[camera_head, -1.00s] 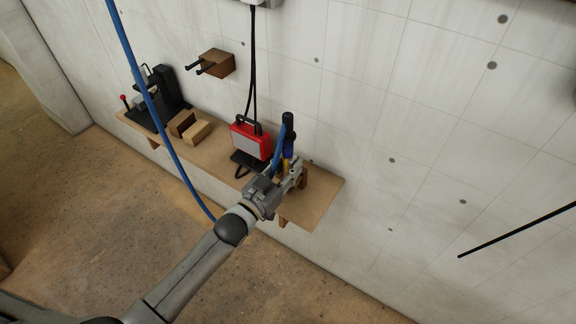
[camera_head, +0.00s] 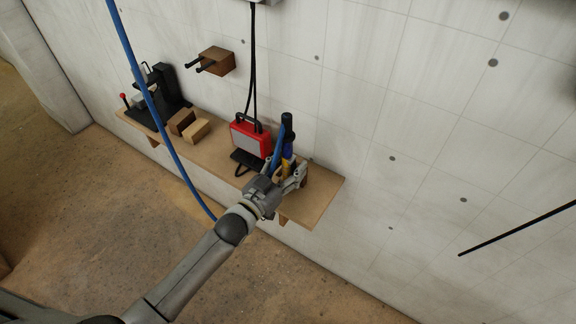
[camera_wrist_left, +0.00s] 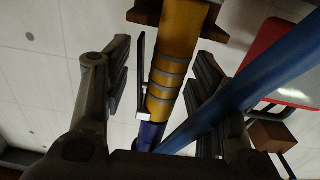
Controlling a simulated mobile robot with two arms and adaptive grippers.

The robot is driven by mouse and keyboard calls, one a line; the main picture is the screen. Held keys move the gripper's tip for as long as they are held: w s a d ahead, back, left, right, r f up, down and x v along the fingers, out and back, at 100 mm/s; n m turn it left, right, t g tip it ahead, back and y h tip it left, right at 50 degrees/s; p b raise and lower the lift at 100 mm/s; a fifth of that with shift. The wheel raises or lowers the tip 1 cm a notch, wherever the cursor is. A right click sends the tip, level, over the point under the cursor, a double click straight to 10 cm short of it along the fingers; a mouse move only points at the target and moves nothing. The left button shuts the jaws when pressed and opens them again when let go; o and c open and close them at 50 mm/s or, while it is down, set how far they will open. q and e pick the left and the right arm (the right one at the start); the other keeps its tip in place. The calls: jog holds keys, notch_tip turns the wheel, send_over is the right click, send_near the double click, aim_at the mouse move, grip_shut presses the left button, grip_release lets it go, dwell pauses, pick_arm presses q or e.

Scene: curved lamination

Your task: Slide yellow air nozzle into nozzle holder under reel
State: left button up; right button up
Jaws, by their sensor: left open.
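The yellow air nozzle (camera_wrist_left: 176,50) has grey bands and a dark blue lower part in the left wrist view. Its upper end there meets a brown wooden holder (camera_wrist_left: 146,12). In the head view the nozzle (camera_head: 288,153) stands roughly upright at the shelf's right part, with a black end on top. My left gripper (camera_head: 286,172) is open around it, one finger on each side, with gaps visible in the wrist view. A blue hose (camera_wrist_left: 255,85) crosses in front of the right finger. How deep the nozzle sits is hard to see. My right gripper is not in view.
The wooden shelf (camera_head: 318,203) runs along the tiled wall. A red case (camera_head: 251,138) stands left of the nozzle, then wooden blocks (camera_head: 196,130) and a black device (camera_head: 165,95). A wall block with pegs (camera_head: 217,61) is above. A blue hose (camera_head: 166,140) hangs across the left.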

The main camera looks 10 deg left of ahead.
pick_arm(q)
jog(key=shift+s+f, duration=0.1)
jog(key=v, duration=1.2)
jog(key=s+a+f+n+g+y, duration=0.1)
jog(key=s+a+f+g+y, duration=0.15)
jog(key=f, duration=0.75)
jog(key=s+a+f+g+y, duration=0.1)
jog(key=s+a+f+g, duration=0.15)
jog(key=f, duration=0.65)
jog(key=s+a+f+n+g+y, duration=0.1)
jog(key=s+a+f+g, duration=0.15)
jog(key=f, duration=0.75)
jog(key=s+f+g, duration=0.2)
jog(key=s+f, duration=0.4)
jog(key=s, duration=0.4)
jog(key=s+f+g+y, duration=0.1)
jog(key=s+f+g, duration=0.2)
jog(key=s+f, duration=0.4)
jog(key=s+f+g+y, duration=0.1)
jog(key=s+f+g, duration=0.2)
jog(key=s, duration=1)
notch_tip(320, 180, down, 3)
jog(key=shift+s+d+f, duration=0.15)
jog(key=shift+s+d, duration=0.1)
jog(key=shift+d, duration=0.1)
